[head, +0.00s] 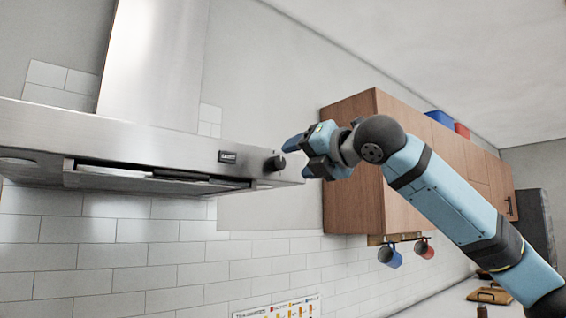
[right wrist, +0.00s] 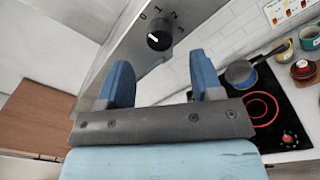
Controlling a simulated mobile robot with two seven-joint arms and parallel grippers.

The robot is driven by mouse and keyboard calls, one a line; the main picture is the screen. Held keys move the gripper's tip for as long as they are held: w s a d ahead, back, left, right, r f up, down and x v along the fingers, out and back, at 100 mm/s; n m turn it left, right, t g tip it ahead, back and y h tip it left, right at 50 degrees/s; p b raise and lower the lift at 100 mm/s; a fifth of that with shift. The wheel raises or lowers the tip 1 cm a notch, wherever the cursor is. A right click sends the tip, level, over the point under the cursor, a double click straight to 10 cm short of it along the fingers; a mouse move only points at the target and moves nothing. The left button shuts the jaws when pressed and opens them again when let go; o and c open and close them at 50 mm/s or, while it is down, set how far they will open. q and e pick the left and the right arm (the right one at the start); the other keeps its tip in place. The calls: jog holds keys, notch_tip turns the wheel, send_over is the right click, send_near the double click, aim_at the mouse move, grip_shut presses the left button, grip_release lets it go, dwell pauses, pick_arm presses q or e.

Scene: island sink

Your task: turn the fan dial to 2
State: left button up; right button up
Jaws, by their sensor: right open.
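The fan dial (head: 274,163) is a small black knob at the right end of the steel range hood's (head: 120,135) front face, beside a small dark display (head: 228,157). In the right wrist view the dial (right wrist: 159,34) is beyond the fingertips, with marks 0, 1, 2 and 3 around it. My left gripper is not in view.
A wooden wall cabinet (head: 352,170) stands behind my right gripper, with blue and red mugs (head: 390,256) hanging below. Below the hood, the right wrist view shows a black cooktop (right wrist: 276,110) with a glowing ring and a pan (right wrist: 240,74). Open air surrounds the hood's right end.

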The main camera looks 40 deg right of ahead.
aim_at(281, 162)
jog(key=w, duration=0.5)
jog(key=shift+w+a, duration=0.2)
jog(key=shift+a, duration=0.15)
jog(key=c, duration=0.9)
